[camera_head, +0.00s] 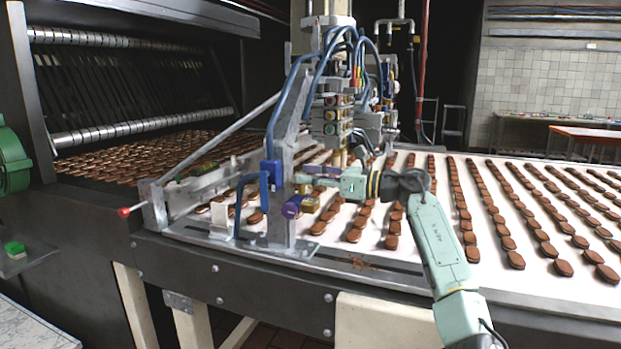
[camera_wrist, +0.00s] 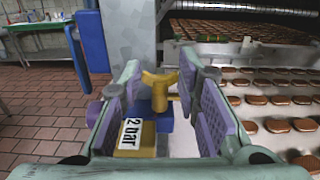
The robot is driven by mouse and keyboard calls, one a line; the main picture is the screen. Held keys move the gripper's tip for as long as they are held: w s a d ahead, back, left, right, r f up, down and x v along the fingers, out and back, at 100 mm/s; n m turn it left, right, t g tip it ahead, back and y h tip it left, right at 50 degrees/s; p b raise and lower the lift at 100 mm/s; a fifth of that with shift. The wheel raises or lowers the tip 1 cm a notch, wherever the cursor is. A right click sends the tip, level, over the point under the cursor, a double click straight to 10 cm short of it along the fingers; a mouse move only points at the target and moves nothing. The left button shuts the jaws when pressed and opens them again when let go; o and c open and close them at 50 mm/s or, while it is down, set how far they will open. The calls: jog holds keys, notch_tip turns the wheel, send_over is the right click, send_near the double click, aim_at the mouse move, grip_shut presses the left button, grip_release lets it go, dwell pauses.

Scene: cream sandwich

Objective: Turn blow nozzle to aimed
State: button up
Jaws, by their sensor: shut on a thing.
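In the wrist view, a yellow T-shaped handle (camera_wrist: 160,90) stands on a small blue body (camera_wrist: 154,122) in front of a grey metal post (camera_wrist: 128,34). I take this handle to be part of the blow nozzle; its outlet and aim cannot be made out. My gripper (camera_wrist: 160,84) has its purple-padded fingers on either side of the handle, shut on it. A yellow block with a "2 bar" label (camera_wrist: 131,133) lies low between the fingers. In the head view, my gripper (camera_head: 308,181) reaches in from the right beside the post; the handle is not clear there.
Rows of brown biscuits lie on the white belt (camera_head: 480,235).

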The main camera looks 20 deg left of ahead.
jog(key=c, duration=0.3)
jog(key=m+t+b, duration=0.1)
jog(key=t+b, duration=0.1)
jog(key=b, duration=0.1)
jog(key=m+t+h+b, duration=0.1)
jog(key=m+t+b, duration=0.1)
jog(key=b, duration=0.1)
jog(key=s+m+t+b, duration=0.1)
jog(key=t+b, duration=0.2)
jog(key=shift+a+m+h, duration=0.1)
jog(key=shift+m+h, duration=0.3)
jog(key=o, duration=1.1)
jog(key=shift+o, duration=0.2)
